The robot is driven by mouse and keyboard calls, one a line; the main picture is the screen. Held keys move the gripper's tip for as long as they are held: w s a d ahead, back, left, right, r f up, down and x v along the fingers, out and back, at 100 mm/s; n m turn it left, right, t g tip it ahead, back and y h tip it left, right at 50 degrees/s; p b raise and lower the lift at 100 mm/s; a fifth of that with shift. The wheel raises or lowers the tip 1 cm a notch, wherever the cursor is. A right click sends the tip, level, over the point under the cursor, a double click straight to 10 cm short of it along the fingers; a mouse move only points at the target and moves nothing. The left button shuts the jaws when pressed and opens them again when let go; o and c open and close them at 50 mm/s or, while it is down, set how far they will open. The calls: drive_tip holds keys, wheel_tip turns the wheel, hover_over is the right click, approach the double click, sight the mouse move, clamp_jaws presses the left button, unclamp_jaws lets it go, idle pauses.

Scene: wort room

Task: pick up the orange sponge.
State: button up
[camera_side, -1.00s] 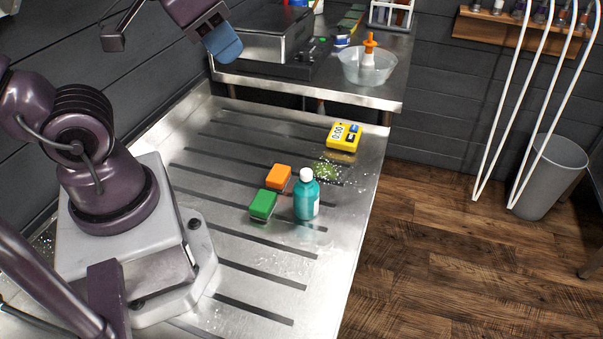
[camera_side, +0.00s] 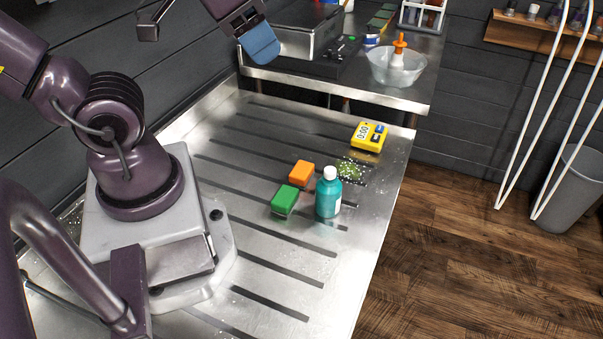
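The orange sponge (camera_side: 302,173) lies on the grooved metal drainboard (camera_side: 255,245). The green sponge (camera_side: 285,200) is just in front of it, and a teal bottle with a white cap (camera_side: 328,197) stands upright close to its right. My gripper (camera_side: 262,44) is at the top of the side view, high up and well away from the orange sponge. Only its blue fingertip part shows clearly, side-on, so its opening is hidden. I see nothing held in it.
A yellow timer (camera_side: 369,136) lies behind the sponges, near green crumbs (camera_side: 350,170). A clear bowl (camera_side: 397,70) holding an orange-tipped bottle stands on the back counter. A grey bin (camera_side: 572,190) is on the floor at right. The drainboard left of the sponges is free.

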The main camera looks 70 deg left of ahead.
drive_tip(key=o, duration=0.4)
drive_tip(key=n+g, duration=0.6)
drive_tip(key=n, duration=0.3)
hover_over(302, 168)
wheel_tip(302, 168, down, 22)
wheel_tip(302, 168, down, 7)
drive_tip(key=shift+w+r, duration=0.1)
drive_tip(key=shift+f, duration=3.1)
